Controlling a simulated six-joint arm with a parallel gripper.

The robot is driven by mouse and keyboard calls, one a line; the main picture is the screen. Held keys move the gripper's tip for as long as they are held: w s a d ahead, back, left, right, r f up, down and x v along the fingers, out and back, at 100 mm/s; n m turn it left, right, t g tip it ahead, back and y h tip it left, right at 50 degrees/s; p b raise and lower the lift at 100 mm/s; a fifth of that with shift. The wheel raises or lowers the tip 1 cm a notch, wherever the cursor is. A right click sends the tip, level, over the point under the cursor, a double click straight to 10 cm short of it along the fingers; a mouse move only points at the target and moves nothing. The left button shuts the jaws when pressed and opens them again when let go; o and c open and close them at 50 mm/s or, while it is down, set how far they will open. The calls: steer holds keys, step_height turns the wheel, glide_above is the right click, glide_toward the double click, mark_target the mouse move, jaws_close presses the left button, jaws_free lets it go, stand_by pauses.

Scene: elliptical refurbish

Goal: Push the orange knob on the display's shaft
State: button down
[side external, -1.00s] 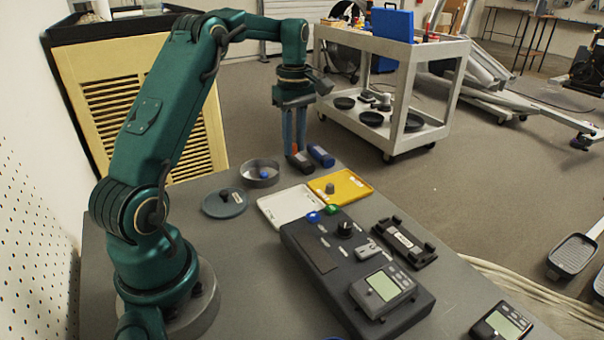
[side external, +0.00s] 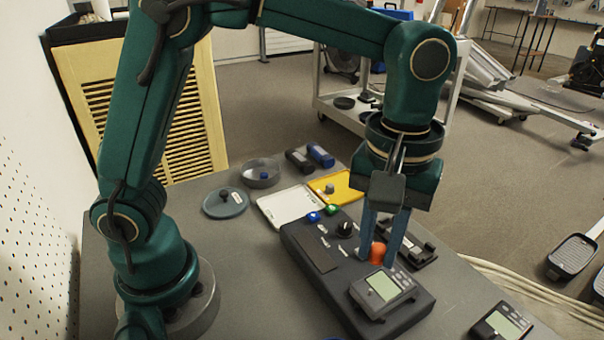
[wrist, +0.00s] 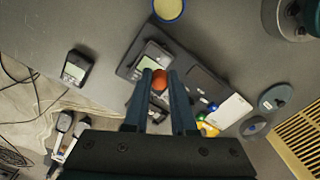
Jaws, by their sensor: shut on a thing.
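The orange knob (side external: 378,250) is between the blue fingertips of my gripper (side external: 380,258), which is shut on it. The knob also shows in the wrist view (wrist: 160,80) between the two fingers. It is just behind the grey display (side external: 383,287) on the dark console (side external: 330,285). My gripper points down over the console's right part. The shaft is hidden behind the fingers and knob, and I cannot tell whether the knob touches it. The display also shows in the wrist view (wrist: 152,58).
A black knob (side external: 345,228) and blue and green buttons (side external: 323,212) sit on the console's far part. A black bracket (side external: 425,250) lies right of it. White (side external: 290,207) and yellow (side external: 345,183) trays lie behind. Another display unit (side external: 500,323) is at front right.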

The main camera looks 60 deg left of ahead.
mark_target(368, 297)
steer(key=shift+s+d+f, duration=0.15)
steer(key=shift+d+f, duration=0.05)
steer(key=shift+d, duration=0.05)
steer(key=shift+f, duration=2.65)
steer(key=shift+f, duration=0.65)
steer(key=c, duration=0.7)
jaws_free()
steer(key=shift+o, duration=0.2)
steer(key=shift+r, duration=2.6)
